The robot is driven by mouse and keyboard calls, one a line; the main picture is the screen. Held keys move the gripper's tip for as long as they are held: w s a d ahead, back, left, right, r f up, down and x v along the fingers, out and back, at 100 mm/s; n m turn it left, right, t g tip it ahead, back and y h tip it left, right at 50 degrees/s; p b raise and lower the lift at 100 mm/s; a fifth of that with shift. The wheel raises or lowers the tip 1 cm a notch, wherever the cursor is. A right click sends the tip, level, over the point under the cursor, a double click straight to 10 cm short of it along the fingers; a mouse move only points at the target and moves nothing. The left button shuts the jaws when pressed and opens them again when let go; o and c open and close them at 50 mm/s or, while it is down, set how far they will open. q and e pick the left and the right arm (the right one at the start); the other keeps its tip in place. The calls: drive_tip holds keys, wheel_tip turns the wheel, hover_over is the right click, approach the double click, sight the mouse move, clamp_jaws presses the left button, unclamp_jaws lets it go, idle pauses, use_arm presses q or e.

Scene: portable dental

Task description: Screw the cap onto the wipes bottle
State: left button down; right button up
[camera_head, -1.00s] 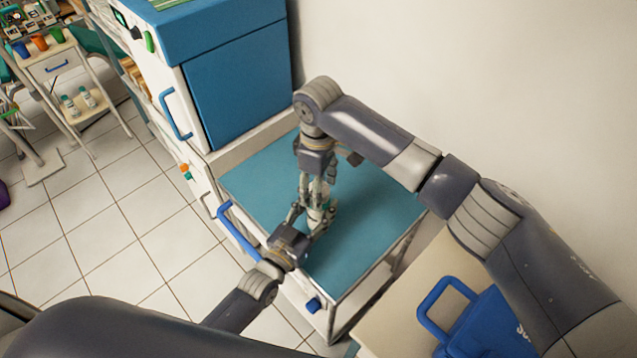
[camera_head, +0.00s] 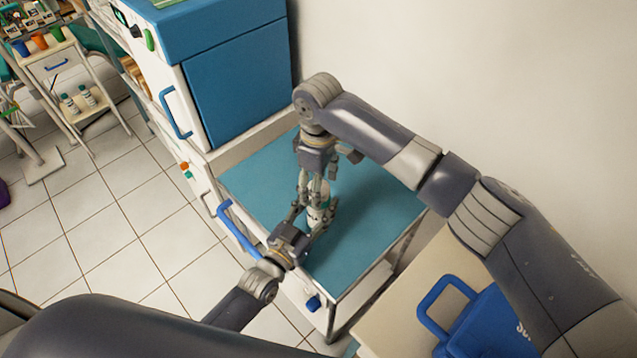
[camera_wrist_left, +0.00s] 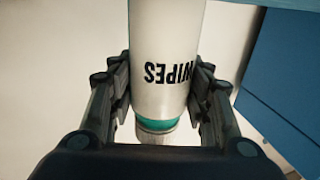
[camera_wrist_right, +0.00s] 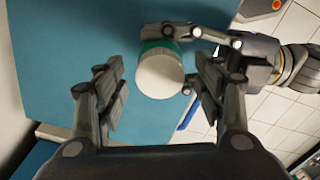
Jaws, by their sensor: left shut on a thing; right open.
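The white wipes bottle (camera_head: 319,213) stands upright on the teal cabinet top. In the left wrist view the bottle (camera_wrist_left: 165,45) shows its black lettering and a teal band. My left gripper (camera_head: 318,226) is shut on the bottle's side; its fingers flank it in the left wrist view (camera_wrist_left: 160,95). A white cap (camera_wrist_right: 160,77) sits at the top of the bottle, above the teal band. I cannot tell how tightly it sits. My right gripper (camera_head: 318,186) points down from above. In the right wrist view it is open (camera_wrist_right: 160,88), with fingers apart on either side of the cap.
The teal cabinet top (camera_head: 375,215) is otherwise bare around the bottle. A tall blue and white unit (camera_head: 240,95) stands behind it, with the wall to the right. A blue case (camera_head: 490,325) sits at the front right. A blue handle (camera_head: 238,228) sticks out at the left edge.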

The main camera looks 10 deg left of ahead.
wheel_tip(320, 180, up, 12)
drive_tip(key=shift+f, duration=0.15)
idle(0.3)
use_arm(q)
drive_tip(key=c, duration=0.7)
unclamp_jaws()
drive_tip(key=shift+c, duration=0.2)
drive_tip(key=v, duration=1.2)
